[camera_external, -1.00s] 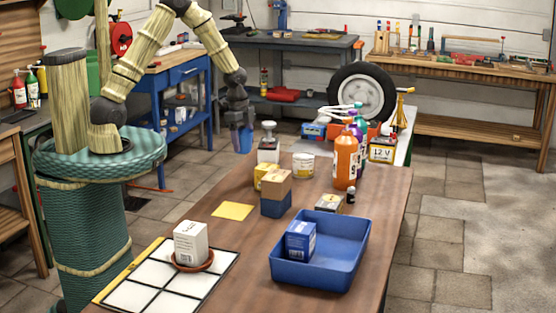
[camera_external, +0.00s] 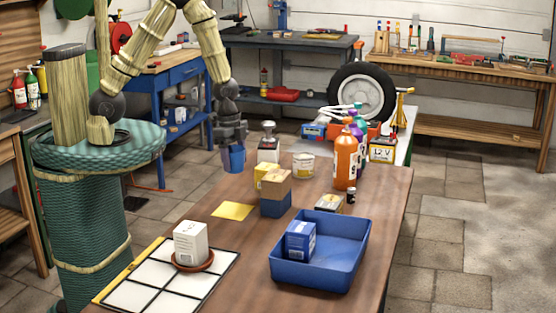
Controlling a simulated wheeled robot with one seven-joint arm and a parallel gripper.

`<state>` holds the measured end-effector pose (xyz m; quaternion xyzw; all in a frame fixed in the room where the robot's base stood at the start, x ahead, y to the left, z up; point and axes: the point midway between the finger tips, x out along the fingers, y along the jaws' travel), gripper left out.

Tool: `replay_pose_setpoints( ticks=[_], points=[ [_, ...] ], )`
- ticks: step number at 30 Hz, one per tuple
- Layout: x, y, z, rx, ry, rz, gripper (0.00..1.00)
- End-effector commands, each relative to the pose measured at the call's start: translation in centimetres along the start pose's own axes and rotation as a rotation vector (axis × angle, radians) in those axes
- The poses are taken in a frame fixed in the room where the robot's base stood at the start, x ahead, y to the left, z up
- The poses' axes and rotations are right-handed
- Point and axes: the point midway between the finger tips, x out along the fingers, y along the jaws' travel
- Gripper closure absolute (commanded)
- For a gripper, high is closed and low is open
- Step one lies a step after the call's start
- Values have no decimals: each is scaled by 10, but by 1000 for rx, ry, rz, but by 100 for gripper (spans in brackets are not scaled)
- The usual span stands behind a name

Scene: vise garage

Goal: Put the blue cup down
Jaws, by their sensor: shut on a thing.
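The blue cup (camera_external: 234,160) is upright at the far left edge of the brown table. My gripper (camera_external: 232,146) points down and is shut on the cup's upper part. The cup's base is at about the height of the tabletop; I cannot tell whether it touches the wood. The gripper's fingertips are small and dark, and partly hide the cup's rim.
A bottle with a grey knob (camera_external: 269,143) and a white tin (camera_external: 303,166) stand right of the cup. Yellow and cardboard boxes (camera_external: 275,186) stand nearer. A blue tray (camera_external: 330,262) and a gridded board (camera_external: 130,290) are at the front. The brown table (camera_external: 225,190) is clear just before the cup.

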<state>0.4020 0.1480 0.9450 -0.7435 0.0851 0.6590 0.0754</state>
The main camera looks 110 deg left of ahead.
Motion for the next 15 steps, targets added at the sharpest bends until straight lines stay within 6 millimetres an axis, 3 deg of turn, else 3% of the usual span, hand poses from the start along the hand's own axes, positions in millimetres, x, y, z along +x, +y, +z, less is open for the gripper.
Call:
replay_pose_setpoints(
  ticks=[8, 15],
  points=[
    [2, 0, 0, 0, 0, 0, 59],
    [33, 0, 5, -1, -4, 4, 59]
  ],
)
